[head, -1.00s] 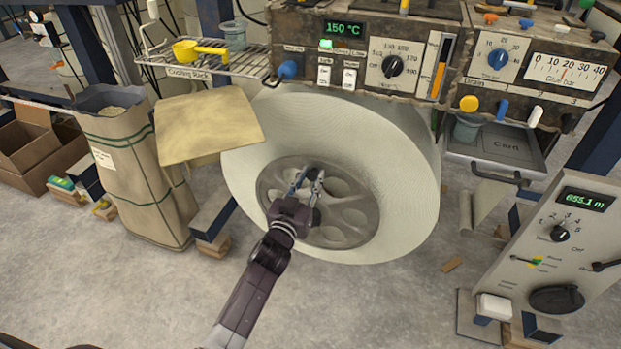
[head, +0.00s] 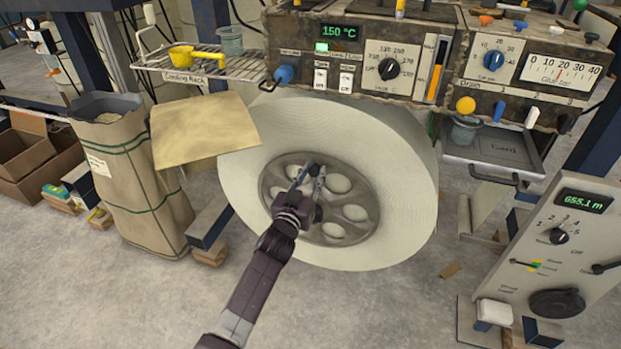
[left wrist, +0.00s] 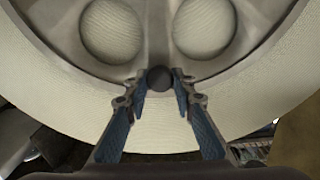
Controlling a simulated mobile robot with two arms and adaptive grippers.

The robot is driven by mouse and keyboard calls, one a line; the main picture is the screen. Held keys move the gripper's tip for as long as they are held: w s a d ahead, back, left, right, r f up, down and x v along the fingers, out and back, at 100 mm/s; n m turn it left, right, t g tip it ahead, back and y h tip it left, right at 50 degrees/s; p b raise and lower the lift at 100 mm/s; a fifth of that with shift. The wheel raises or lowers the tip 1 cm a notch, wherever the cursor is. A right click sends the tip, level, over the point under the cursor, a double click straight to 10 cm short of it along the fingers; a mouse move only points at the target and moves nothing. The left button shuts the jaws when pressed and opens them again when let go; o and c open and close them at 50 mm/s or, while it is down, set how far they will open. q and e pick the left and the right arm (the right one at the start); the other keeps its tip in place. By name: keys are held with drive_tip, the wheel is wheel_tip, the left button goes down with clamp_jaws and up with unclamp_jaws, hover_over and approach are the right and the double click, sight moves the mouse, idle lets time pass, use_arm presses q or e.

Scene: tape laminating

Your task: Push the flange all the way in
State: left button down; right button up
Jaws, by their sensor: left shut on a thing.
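The flange (head: 347,199) is a grey metal disc with several round holes, at the middle of a big pale roll (head: 415,190) in the head view. The pale surface of the roll shows through its holes. My left gripper (head: 311,172) is at the flange's upper middle. In the left wrist view the gripper (left wrist: 160,82) has its blue fingers on either side of a dark round knob (left wrist: 160,77), shut on it, below a spoke of the flange (left wrist: 158,35). I cannot tell the depth of the flange in the core. My right gripper is out of view.
The machine panel (head: 390,72) overhangs the roll. A tan sheet (head: 204,132) stands out at the roll's upper left, below the cooling rack (head: 205,68). A paper sack (head: 135,185) is at the left, and a control panel (head: 565,255) is at the right. The floor in front is mostly clear.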

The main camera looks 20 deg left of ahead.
use_arm(q)
drive_tip(key=shift+w+r, duration=0.1)
drive_tip(key=shift+r, duration=0.1)
drive_tip(key=c, duration=1.9)
unclamp_jaws()
drive_tip(key=shift+o, duration=1.4)
drive_tip(key=shift+w+f, duration=0.2)
drive_tip(key=shift+s, duration=0.2)
drive_tip(key=s, duration=1.1)
drive_tip(key=shift+s+a, duration=0.2)
drive_tip(key=shift+s, duration=0.2)
